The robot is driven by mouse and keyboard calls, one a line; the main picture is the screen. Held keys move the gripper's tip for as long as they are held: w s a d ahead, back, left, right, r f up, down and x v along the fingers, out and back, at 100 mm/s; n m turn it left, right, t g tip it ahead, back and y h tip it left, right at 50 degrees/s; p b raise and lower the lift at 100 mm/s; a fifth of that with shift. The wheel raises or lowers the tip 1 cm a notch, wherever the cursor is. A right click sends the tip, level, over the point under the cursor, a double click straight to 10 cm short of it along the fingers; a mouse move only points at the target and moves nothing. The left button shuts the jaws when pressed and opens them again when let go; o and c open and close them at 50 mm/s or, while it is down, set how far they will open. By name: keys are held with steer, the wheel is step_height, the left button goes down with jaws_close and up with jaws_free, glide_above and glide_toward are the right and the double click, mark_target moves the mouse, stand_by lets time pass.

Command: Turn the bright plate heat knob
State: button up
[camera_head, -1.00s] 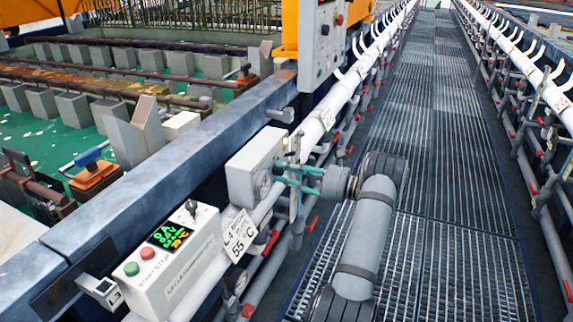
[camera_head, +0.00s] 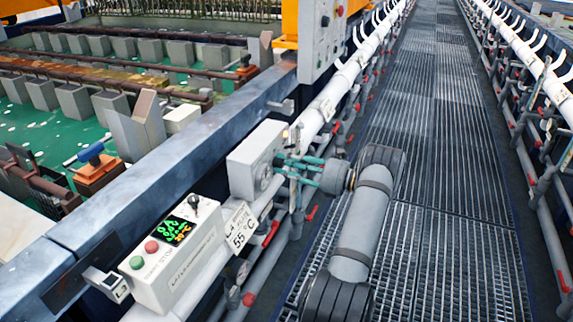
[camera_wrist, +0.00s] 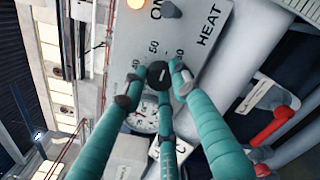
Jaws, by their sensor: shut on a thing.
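The heat control box (camera_head: 257,158) is a white box on the rail, left of my arm in the head view. In the wrist view its grey panel (camera_wrist: 205,62) reads HEAT and ON. A round black knob (camera_wrist: 158,70) with a light mark sits by the scale numbers 40, 50 and 60. My gripper (camera_head: 281,164) has teal fingers that reach the box's face. In the wrist view my gripper (camera_wrist: 157,82) is shut on the knob, fingertips around it. The head view hides the knob behind the fingers.
A start-stop box (camera_head: 178,255) and a 55 °C label (camera_head: 240,229) are nearer on the rail. The grated walkway (camera_head: 430,180) is clear.

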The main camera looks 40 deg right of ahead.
steer(key=o, duration=1.1)
steer(key=shift+o, duration=0.2)
steer(key=v, duration=1.2)
steer(key=shift+f, duration=0.1)
steer(key=x, duration=1.2)
